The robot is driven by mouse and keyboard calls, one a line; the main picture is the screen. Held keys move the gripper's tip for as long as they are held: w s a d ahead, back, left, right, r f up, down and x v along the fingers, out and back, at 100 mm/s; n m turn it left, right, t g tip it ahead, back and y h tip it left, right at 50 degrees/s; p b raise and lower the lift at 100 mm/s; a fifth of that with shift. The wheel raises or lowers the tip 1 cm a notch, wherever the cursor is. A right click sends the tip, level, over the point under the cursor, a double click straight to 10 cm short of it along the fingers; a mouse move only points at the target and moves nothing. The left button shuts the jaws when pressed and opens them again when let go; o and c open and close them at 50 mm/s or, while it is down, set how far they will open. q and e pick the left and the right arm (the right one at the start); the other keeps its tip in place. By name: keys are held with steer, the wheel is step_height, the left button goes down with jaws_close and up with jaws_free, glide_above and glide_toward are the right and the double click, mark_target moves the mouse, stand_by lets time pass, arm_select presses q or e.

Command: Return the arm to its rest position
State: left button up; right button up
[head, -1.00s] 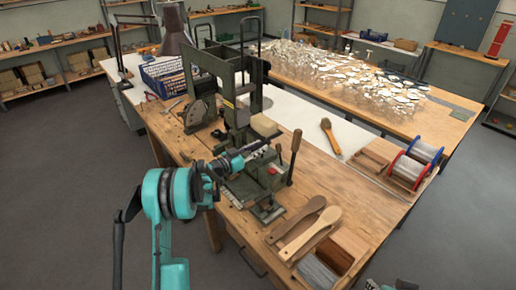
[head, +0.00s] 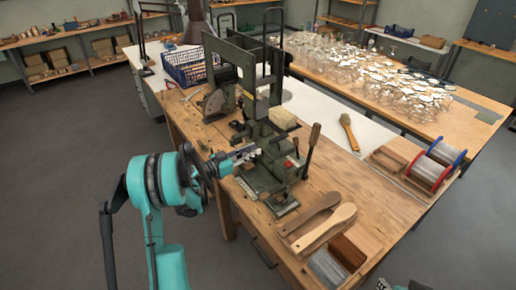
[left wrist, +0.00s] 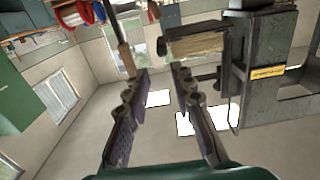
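My left arm comes in from the lower left of the head view. Its gripper (head: 246,153) is at the left side of the dark green tufting machine (head: 247,80), in front of its lower part. In the left wrist view the gripper (left wrist: 158,78) is open, with its two purple-grey fingers apart and nothing between them. The machine's frame (left wrist: 262,70) stands to the right of the fingers, and a pale block (left wrist: 196,45) is just beyond the right fingertip. Whether the gripper touches the machine cannot be told. My right gripper does not show.
A table with many glass jars (head: 400,88) stands behind. The floor (head: 70,130) left of the bench is clear.

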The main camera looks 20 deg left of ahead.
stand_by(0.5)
arm_select(q)
steer(key=s+d+r+n+g+y, duration=0.1)
steer(key=s+d+r+g, duration=0.15)
steer(key=s+d, duration=0.4)
steer(key=s+d+r+n+g+y, duration=0.2)
steer(key=s+d+g, duration=0.2)
steer(key=d, duration=0.6)
steer(key=s+f+n+g+y, duration=0.1)
steer(key=s+f+n+y, duration=0.2)
steer(key=s, duration=1.9)
steer(key=y, duration=0.3)
steer(key=shift+d+g, duration=0.35)
